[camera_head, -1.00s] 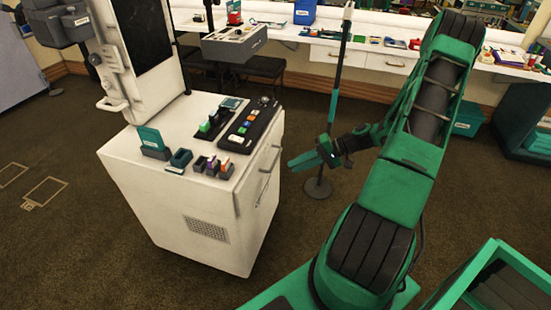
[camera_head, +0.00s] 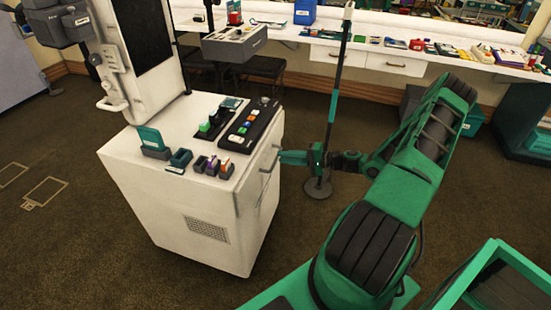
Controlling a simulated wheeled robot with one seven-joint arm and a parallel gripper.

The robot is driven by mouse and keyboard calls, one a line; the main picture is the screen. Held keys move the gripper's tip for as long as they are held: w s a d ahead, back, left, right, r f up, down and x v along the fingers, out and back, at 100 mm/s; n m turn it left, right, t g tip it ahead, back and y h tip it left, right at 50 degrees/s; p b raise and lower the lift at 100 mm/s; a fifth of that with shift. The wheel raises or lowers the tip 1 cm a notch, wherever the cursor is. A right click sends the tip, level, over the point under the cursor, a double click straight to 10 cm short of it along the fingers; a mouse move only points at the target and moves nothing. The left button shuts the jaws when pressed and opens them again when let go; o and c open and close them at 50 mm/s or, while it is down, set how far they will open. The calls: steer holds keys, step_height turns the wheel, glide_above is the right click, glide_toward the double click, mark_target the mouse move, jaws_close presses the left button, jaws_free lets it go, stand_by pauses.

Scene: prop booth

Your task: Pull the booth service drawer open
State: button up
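The booth service drawer (camera_head: 246,190) is in the right side of the white booth cabinet (camera_head: 150,205), and its front looks flush with that side. A slim grey bar handle (camera_head: 269,165) stands out from the drawer front near the top. My gripper (camera_head: 284,157) is at the right of the cabinet, pointing left, with its green fingertips right at the handle. The fingers overlap in this view, so I cannot tell whether they are open, around the handle or touching it.
A dark button panel (camera_head: 250,126) and several small coloured blocks stand on the cabinet top. A thin pole stand (camera_head: 332,120) rises just behind my gripper. A long counter (camera_head: 375,55) runs along the back.

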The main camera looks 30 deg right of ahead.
steer(key=shift+x, duration=2)
jaws_close()
steer(key=shift+s, duration=0.1)
